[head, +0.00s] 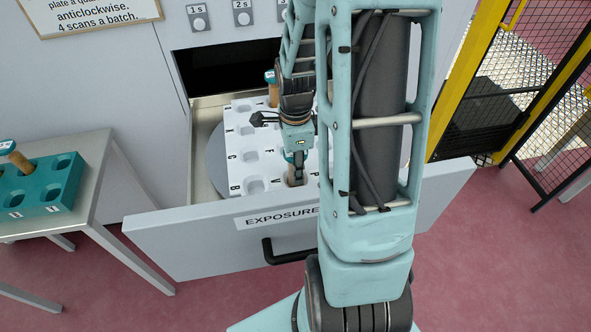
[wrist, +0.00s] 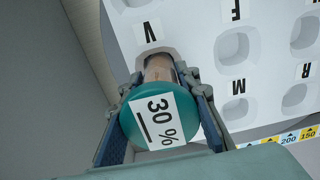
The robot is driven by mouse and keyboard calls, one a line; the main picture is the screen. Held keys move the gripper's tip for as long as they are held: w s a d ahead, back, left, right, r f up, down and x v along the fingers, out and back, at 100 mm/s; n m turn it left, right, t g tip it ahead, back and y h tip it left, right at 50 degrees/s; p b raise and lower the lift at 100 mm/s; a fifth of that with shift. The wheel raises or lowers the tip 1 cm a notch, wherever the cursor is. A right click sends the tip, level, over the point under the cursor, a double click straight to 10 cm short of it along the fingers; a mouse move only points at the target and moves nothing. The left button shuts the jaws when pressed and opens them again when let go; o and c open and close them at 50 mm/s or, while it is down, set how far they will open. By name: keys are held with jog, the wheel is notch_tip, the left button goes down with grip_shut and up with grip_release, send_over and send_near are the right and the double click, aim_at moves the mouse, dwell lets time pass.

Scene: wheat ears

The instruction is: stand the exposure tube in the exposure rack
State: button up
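The exposure tube has a teal cap (wrist: 160,120) marked "30 %" and a brownish body (wrist: 160,69). It is upright, its lower end at or in a front-row hollow beside the letter V; its depth is hidden. In the head view its body (head: 296,180) shows a little under my gripper (head: 296,167). My gripper's fingers (wrist: 160,85) also show in the wrist view, closed on both sides of the tube below the cap. The exposure rack (head: 240,150) is a white block with lettered hollows in the open drawer.
Another capped tube (head: 272,92) stands at the rack's back. A teal rack (head: 45,192) with a tube (head: 14,154) is on the metal table (head: 90,165) at left. The drawer front (head: 185,240) reads "EXPOSURE". A yellow-framed mesh fence (head: 540,110) stands at right.

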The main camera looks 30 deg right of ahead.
aim_at(288, 158)
jog(key=c, duration=0.7)
jog(key=shift+o, duration=0.2)
notch_tip(288, 158, up, 10)
jog(key=shift+r, duration=0.1)
